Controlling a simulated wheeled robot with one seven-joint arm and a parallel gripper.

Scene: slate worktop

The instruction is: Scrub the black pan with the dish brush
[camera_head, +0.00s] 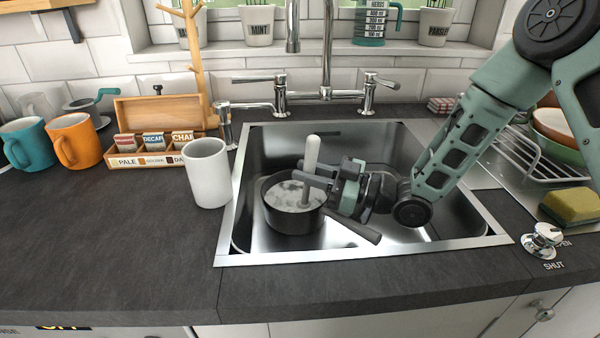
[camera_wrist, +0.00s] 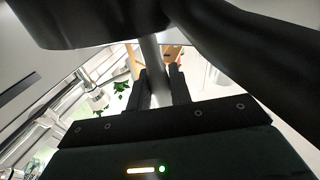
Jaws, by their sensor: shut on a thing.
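The black pan (camera_head: 292,221) sits in the left part of the sink, its handle (camera_head: 352,229) pointing to the lower right. Its inside shows whitish, cloudy patches. The dish brush (camera_head: 312,152) stands nearly upright, with its pale handle end up and its lower end inside the pan. My gripper (camera_head: 308,178) reaches in from the right and is shut on the brush's handle, above the pan. In the wrist view, the handle (camera_wrist: 150,52) runs between the fingers, beside the dark pan (camera_wrist: 90,22). The brush's bristles cannot be made out.
The steel sink (camera_head: 360,253) surrounds the pan, with the tap (camera_head: 326,70) behind it. A white mug (camera_head: 207,172) stands close to the sink's left rim. A dish rack (camera_head: 545,160) and a sponge (camera_head: 572,207) are at the right. The left front worktop is clear.

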